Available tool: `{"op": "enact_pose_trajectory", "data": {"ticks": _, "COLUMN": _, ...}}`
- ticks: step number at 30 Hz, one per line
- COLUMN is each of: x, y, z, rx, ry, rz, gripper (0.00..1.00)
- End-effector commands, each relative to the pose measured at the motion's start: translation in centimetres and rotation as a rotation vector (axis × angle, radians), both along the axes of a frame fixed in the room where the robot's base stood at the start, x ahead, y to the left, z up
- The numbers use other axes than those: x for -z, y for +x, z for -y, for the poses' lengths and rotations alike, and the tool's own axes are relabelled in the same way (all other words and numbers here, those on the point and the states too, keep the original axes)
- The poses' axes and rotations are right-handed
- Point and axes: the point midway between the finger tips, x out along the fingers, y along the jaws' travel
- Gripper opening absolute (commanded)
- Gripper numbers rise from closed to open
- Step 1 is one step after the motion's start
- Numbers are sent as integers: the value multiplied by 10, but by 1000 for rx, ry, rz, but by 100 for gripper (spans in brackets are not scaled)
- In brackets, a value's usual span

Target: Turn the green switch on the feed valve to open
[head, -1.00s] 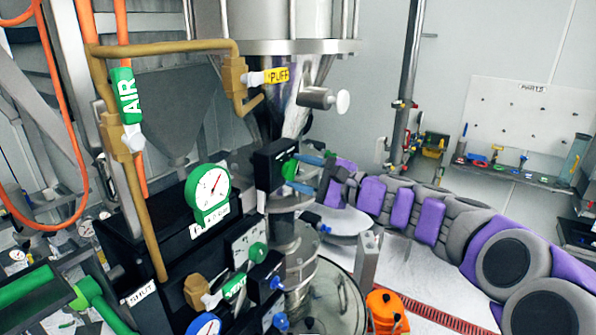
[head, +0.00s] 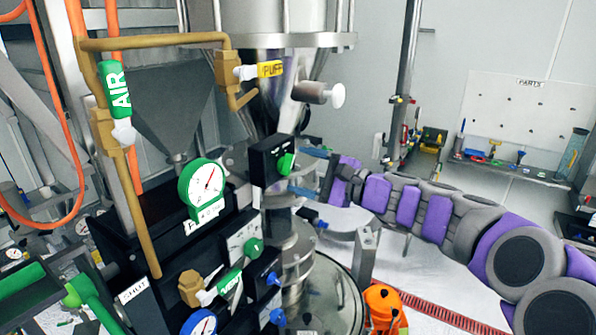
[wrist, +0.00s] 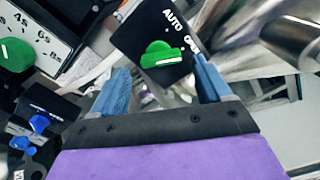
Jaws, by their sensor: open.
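The green switch (head: 286,163) sits on the face of a black box (head: 264,162) beside the steel column. In the wrist view the green switch (wrist: 162,56) is close in front of me, on the black box (wrist: 140,30) with white AUTO and OPEN lettering. Its bar lies roughly level in that picture, with a white mark along it. My gripper (wrist: 160,84) is open, its two blue fingers on either side of and a little short of the switch. In the head view my gripper (head: 309,172) is just right of the switch, and nothing is between the fingers.
A green-rimmed gauge (head: 204,186) and another green knob (head: 254,248) are left and below. A blue knob (head: 272,280) sits lower on the panel. The steel column (head: 292,240) stands close by my fingers. An orange object (head: 382,308) is on the floor.

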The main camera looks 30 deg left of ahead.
Motion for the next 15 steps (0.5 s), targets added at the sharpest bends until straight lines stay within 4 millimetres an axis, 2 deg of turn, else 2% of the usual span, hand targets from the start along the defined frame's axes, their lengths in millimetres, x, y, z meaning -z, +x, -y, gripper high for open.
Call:
{"op": "enact_pose_trajectory", "data": {"ticks": 6, "x": 0, "y": -3, "z": 54, "rx": 5, "ry": 5, "rz": 0, "gripper": 77}}
{"op": "enact_pose_trajectory", "data": {"ticks": 15, "x": 2, "y": -7, "z": 115, "rx": 6, "ry": 0, "rz": -1, "gripper": 77}}
